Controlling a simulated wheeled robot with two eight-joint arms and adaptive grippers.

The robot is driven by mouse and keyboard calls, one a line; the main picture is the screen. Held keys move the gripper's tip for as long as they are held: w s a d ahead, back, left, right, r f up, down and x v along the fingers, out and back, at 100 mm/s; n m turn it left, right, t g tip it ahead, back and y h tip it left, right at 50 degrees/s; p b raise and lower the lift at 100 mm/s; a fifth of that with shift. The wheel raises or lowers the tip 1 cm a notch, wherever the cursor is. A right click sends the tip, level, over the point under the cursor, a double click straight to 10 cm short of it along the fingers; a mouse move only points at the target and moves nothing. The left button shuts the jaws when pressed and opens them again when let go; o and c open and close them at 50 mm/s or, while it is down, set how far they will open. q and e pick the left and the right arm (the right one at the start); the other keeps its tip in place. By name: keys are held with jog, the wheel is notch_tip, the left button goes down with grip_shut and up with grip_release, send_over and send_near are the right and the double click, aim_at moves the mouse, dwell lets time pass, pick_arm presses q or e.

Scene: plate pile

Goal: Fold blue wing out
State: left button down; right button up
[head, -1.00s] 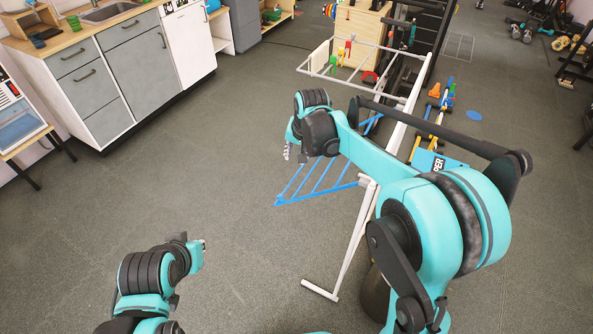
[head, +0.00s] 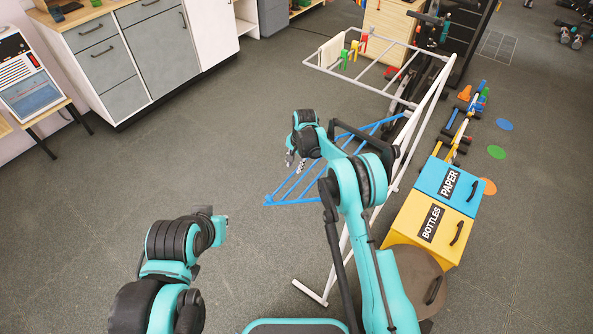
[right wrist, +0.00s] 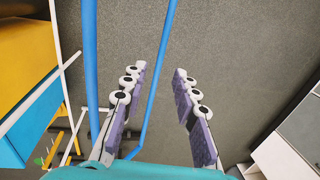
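The white drying rack (head: 430,98) stands right of centre in the head view. Its blue wing (head: 290,203) reaches out to the left from the rack, with several thin bars; my right arm hides part of it. My right gripper (head: 295,163) is over the wing, fingers pointing down. In the right wrist view my right gripper (right wrist: 160,70) is open. One blue bar (right wrist: 163,50) shows in the gap between the fingers; another lies further left. Contact cannot be told. My left arm is at the lower left, away from the rack; its fingers are not clear.
Blue and yellow bins marked PAPER (head: 447,187) and BOTTLES (head: 432,222) stand right of the rack, near my right arm. Coloured clips (head: 354,50) and a white cloth (head: 331,50) are on the far wing. Cabinets (head: 155,55) stand at the left. The floor between is clear.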

aim_at(293, 173)
jog(key=f, duration=0.2)
jog(key=f+b, duration=0.1)
jog(key=f, duration=0.1)
jog(key=shift+w+a+f, duration=0.1)
jog(key=shift+w+a, duration=0.1)
jog(key=shift+w, duration=0.05)
grip_shut()
